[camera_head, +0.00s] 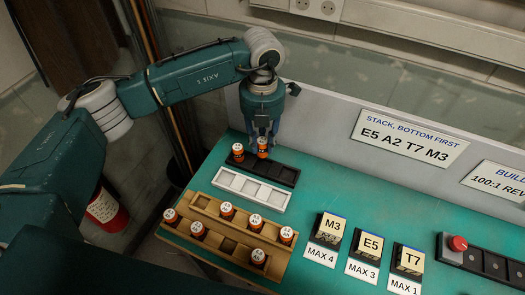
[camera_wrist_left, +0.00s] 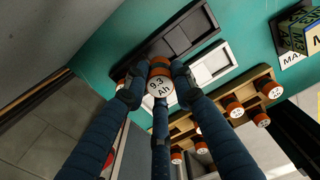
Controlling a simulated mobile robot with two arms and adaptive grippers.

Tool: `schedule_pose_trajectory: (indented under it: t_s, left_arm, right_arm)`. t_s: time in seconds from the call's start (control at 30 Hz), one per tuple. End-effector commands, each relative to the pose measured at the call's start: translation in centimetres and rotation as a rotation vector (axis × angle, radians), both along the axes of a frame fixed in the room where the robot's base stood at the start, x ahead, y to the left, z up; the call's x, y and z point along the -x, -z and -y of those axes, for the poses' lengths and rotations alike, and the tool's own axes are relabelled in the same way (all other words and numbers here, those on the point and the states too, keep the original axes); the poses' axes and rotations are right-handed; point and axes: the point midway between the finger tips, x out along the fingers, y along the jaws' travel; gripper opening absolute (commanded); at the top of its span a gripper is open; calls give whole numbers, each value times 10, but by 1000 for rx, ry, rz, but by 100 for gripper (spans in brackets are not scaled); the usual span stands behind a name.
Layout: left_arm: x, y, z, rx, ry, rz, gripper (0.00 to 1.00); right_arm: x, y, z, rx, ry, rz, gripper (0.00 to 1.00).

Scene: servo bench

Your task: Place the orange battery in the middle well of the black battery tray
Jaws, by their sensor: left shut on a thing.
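The black battery tray (camera_head: 289,177) lies at the back left of the green bench. One orange battery (camera_head: 238,153) stands upright at its left end. My left gripper (camera_head: 263,146) points down over the tray and is shut on another orange battery (camera_head: 262,152). In the left wrist view this held battery (camera_wrist_left: 160,84) reads "9.3 Ah" on its pale top and sits between the fingers. The black tray (camera_wrist_left: 205,22) shows behind it. I cannot tell whether the held battery's base touches the tray. My right gripper is not in view.
A white tray (camera_head: 275,202) with empty wells lies just in front of the black tray. A wooden rack (camera_head: 217,245) holds several orange batteries. Labelled blocks (camera_head: 330,227) stand to the right, near a red button (camera_head: 457,243). A grey panel (camera_head: 320,130) rises behind.

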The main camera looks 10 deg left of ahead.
Motion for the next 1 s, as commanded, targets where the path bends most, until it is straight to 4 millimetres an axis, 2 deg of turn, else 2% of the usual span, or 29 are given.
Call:
schedule_pose_trajectory:
  t_s: [0.1, 0.2, 0.33, 0.53, 0.67, 0.93, 0.97, 1.0]
  left_arm:
    - [0, 15, 0, 1, 1, -1, 0]
    - [0, 22, 1, 1, 1, 0, 0]
    - [1, 32, 0, 0, 1, -2, 0]
    - [1, 61, 0, -1, 0, -2, 0]
    - [-1, 64, 0, 2, 1, 3, 0]
    - [0, 70, 0, 1, 1, 2, 0]
    - [0, 68, 0, 0, 1, 1, 31]
    - [0, 68, 0, 0, 1, 1, 39]
  right_arm:
    - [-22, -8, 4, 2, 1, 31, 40]
    - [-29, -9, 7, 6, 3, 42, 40]
    - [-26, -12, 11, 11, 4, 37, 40]
    - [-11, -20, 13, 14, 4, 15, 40]
    - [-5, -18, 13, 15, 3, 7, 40]
    - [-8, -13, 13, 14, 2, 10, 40]
    - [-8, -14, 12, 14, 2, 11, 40]
    - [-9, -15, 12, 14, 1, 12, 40]
